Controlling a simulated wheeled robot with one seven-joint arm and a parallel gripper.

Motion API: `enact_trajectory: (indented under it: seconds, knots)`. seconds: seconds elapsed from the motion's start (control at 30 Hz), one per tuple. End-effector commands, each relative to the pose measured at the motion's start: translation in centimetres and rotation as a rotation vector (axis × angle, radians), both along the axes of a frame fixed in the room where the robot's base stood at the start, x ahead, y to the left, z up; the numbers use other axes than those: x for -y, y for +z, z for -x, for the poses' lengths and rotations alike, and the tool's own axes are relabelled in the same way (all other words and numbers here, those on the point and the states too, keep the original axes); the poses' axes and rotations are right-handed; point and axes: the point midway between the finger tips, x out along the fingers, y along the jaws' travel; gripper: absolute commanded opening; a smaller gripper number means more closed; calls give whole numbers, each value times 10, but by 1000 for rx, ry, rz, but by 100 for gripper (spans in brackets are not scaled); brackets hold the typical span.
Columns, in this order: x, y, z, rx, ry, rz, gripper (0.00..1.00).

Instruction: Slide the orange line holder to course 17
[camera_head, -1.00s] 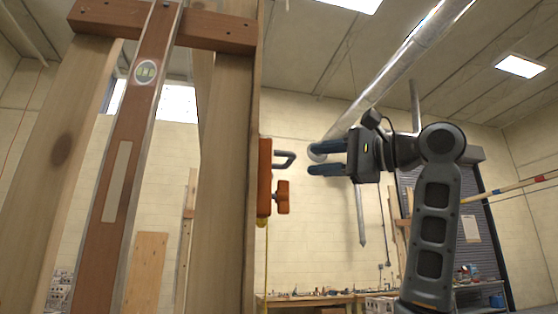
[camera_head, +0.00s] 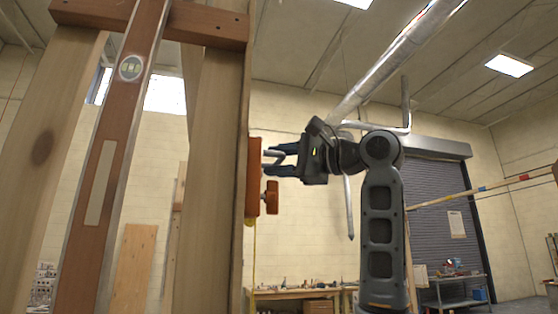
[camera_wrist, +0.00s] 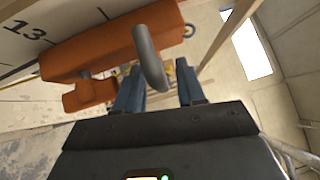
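The orange line holder (camera_head: 253,180) sits on the right edge of the upright wooden post, with its grey loop handle (camera_head: 270,158) sticking out to the right and an orange knob (camera_head: 271,197) below. In the wrist view the holder (camera_wrist: 110,45) lies beside a scale whose number 13 (camera_wrist: 28,30) is readable. My gripper (camera_head: 279,160) is at the handle, fingers pointing left. In the wrist view its blue fingers (camera_wrist: 160,88) are apart, with the handle (camera_wrist: 149,58) between them and a gap visible. Course 17 is not readable in either view.
A wooden post (camera_head: 212,180) and a brown board with a spirit level (camera_head: 131,68) stand at the left. A workbench (camera_head: 290,294) is at the back. A striped pole (camera_head: 480,189) crosses at the right. The space right of the holder is open apart from my arm.

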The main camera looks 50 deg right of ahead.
Motion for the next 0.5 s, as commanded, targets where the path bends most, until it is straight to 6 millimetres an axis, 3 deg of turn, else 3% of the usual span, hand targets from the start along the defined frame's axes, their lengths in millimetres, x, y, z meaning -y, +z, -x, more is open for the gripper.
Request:
enact_trajectory:
  seconds: [0.4, 0.5]
  knots:
    - [0, 0, 0, 0, 0, 0, 0]
    - [0, 0, 0, 0, 0, 0, 0]
